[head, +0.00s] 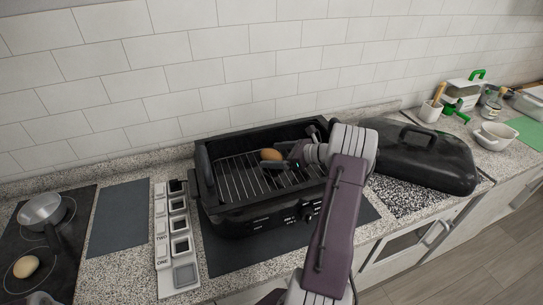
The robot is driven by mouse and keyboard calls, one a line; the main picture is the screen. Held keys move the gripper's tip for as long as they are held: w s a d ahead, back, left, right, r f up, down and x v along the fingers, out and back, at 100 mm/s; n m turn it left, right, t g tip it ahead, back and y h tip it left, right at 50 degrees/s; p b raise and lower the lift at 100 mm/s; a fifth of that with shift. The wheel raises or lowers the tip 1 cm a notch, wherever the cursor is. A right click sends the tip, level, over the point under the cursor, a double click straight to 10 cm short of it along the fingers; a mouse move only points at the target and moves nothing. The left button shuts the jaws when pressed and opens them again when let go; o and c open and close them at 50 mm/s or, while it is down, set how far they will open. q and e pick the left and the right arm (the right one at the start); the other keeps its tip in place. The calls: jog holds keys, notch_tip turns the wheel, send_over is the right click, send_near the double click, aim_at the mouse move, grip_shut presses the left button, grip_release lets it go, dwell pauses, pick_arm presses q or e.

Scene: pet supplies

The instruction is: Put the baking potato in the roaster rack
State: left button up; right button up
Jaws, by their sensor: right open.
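A brown potato (271,154) is in the black roaster (258,213), over the wire rack (236,181). Whether it rests fully on the rack is hard to tell. My right gripper (283,162) is inside the roaster at the potato's right side, with its jaws open; whether a finger touches the potato is unclear. My right arm hides the roaster's right part. A second, paler potato (26,267) lies on the dark cooktop at the far left. My left gripper is not in view.
A saucepan (46,211) stands on the cooktop. A stepped tray of small containers (162,240) stands left of the roaster. The black roaster lid (430,158) lies to the right on a speckled board. White bowls (493,137) and a utensil crock (430,111) stand farther right.

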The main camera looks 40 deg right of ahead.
jog(key=v, duration=1)
jog(key=shift+s+d+r+b, duration=0.1)
jog(key=shift+s+r+b, duration=0.05)
jog(key=shift+s+b, duration=0.15)
